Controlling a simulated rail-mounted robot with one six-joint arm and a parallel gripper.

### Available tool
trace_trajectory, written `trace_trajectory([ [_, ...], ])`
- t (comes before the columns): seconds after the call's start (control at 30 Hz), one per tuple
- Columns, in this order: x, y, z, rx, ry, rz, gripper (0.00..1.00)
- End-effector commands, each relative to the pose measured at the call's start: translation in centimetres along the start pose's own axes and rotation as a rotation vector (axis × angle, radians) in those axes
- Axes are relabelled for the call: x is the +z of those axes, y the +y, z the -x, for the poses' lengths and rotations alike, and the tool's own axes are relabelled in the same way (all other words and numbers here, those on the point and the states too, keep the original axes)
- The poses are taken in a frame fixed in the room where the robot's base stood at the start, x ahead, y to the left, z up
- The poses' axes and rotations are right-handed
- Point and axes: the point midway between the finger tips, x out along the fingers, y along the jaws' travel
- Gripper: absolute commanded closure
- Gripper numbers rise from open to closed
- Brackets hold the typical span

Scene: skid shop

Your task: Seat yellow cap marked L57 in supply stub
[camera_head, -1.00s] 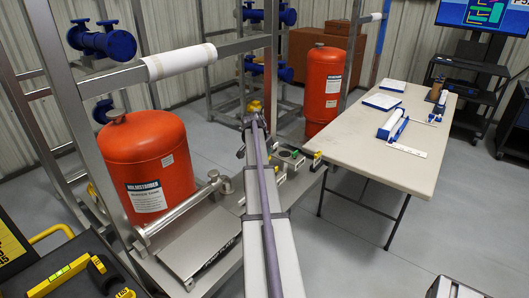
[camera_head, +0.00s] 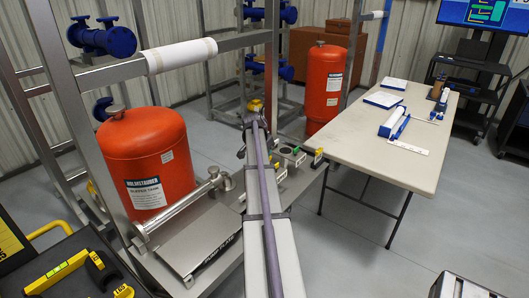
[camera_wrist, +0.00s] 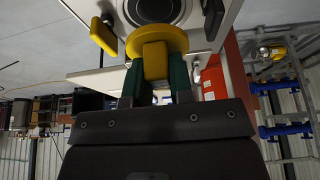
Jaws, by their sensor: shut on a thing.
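In the wrist view a yellow cap (camera_wrist: 155,46) with a round flange is gripped between the green fingers of my gripper (camera_wrist: 157,80). No marking on it can be read. Beyond the cap is a dark round opening with pale rings (camera_wrist: 153,8), probably the supply stub, on a light plate. The cap overlaps its near edge in the picture; whether they touch I cannot tell.
A yellow tag (camera_wrist: 103,37) stands beside the opening. In the head view, a red tank (camera_head: 147,165) and a metal pipe (camera_head: 180,208) are left of my arm. A table (camera_head: 375,150) with papers and tools is at right. The floor at lower right is mostly clear.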

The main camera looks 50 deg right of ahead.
Motion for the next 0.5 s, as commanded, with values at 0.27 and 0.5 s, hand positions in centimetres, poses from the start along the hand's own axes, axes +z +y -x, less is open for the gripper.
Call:
trace_trajectory([
  [0.27, 0.01, 0.00, -0.03, 0.000, 0.000, 0.000, 1.00],
  [0.5, 0.35, 0.00, -0.84, 0.000, 0.000, 0.000, 1.00],
])
